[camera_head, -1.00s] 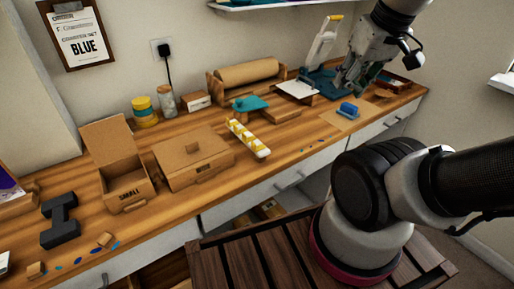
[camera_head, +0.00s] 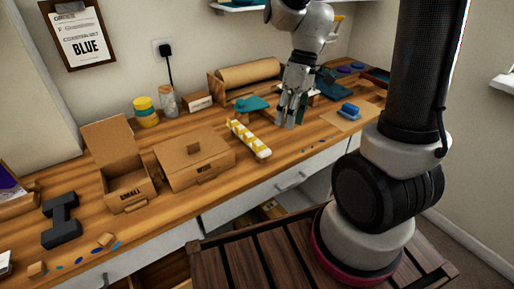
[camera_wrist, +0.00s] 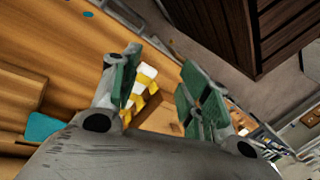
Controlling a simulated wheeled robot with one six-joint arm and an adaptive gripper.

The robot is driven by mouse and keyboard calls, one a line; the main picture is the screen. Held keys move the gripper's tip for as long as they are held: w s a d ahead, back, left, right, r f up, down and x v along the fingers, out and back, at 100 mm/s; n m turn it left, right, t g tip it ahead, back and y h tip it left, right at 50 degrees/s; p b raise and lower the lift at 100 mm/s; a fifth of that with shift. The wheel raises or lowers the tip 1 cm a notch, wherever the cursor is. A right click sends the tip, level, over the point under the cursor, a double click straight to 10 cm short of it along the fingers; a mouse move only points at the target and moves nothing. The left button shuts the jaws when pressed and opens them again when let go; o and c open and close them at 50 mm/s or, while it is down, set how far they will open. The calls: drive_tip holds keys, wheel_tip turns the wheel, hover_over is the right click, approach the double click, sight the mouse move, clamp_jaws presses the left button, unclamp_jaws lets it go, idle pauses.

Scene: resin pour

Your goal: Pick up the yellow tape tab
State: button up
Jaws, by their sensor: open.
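A white strip with a row of yellow tabs (camera_head: 247,138) lies slantwise on the wooden bench, right of the lidded cardboard box. In the wrist view the yellow-and-white strip (camera_wrist: 146,92) shows between the fingers, partly hidden behind the left finger. I cannot make out a single tab apart from the row. My gripper (camera_head: 290,118) hangs fingers-down just right of the strip and looks apart from it. In the wrist view my gripper (camera_wrist: 162,84) has its two green-padded fingers spread with nothing held between them.
A teal object (camera_head: 251,104) stands behind the strip. The lidded cardboard box (camera_head: 194,157) and an open box marked SMALL (camera_head: 126,188) stand left. A blue object (camera_head: 349,110) lies on a cardboard sheet to the right. The bench's front edge runs close by.

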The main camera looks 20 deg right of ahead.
drive_tip(key=w+a+f+n+y, duration=0.25)
drive_tip(key=w+a+n, duration=0.3)
drive_tip(key=n, duration=0.85)
drive_tip(key=shift+t+h, duration=0.3)
drive_tip(key=shift+h, duration=0.05)
drive_tip(key=x, duration=0.7)
drive_tip(key=shift+s+d+f, duration=0.1)
drive_tip(key=shift+s+f, duration=0.05)
drive_tip(key=shift+f, duration=0.05)
drive_tip(key=shift+c, duration=0.4)
drive_tip(key=c, duration=0.7)
drive_tip(key=shift+o, duration=0.2)
